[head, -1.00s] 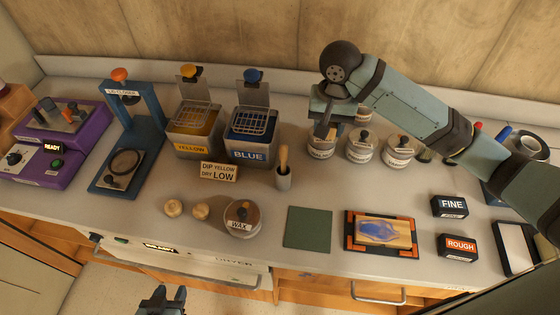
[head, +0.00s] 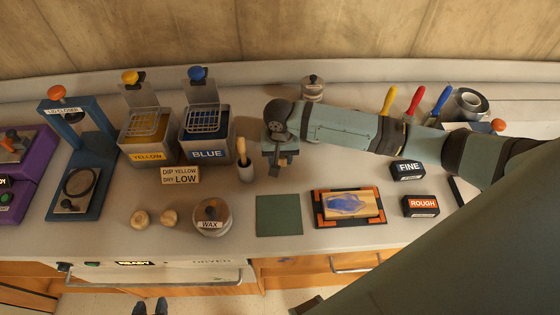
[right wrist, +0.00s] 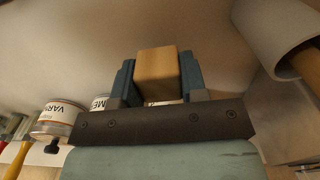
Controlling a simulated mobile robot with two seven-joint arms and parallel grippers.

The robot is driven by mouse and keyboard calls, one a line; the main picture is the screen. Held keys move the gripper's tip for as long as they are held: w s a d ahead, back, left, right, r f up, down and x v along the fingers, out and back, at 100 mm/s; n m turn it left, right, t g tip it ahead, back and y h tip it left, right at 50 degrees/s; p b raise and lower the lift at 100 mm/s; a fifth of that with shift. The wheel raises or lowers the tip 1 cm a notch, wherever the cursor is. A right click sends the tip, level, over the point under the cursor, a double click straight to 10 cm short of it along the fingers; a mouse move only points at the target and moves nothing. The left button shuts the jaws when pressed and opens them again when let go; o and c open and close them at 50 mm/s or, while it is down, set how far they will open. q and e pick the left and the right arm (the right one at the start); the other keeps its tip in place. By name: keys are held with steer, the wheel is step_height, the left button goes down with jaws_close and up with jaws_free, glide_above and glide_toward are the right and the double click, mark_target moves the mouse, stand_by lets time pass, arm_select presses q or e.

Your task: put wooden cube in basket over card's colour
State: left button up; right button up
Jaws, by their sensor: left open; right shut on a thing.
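My right gripper (head: 278,160) is shut on the wooden cube (right wrist: 157,72), which sits between its two blue fingers in the right wrist view. It is held over the worktop, right of the grey cup with a brush. The card (head: 181,175) reads "DIP YELLOW DRY LOW". Behind it stands the yellow vat (head: 148,155) with a wire basket (head: 143,122) over it. The blue vat (head: 207,151) with its own wire basket (head: 204,119) stands just right of it, nearer my right gripper. My left gripper (head: 150,307) is open and empty at the bottom edge.
The grey cup (head: 246,172) with the brush stands between my right gripper and the vats. A wax pot (head: 211,218), two wooden knobs, a green mat (head: 279,215) and a framed board (head: 349,206) lie in front. A blue stand (head: 82,165) is at left.

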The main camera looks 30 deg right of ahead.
mark_target(280, 163)
steer(key=shift+f, duration=1.4)
steer(key=o, duration=0.9)
steer(key=shift+f, duration=0.15)
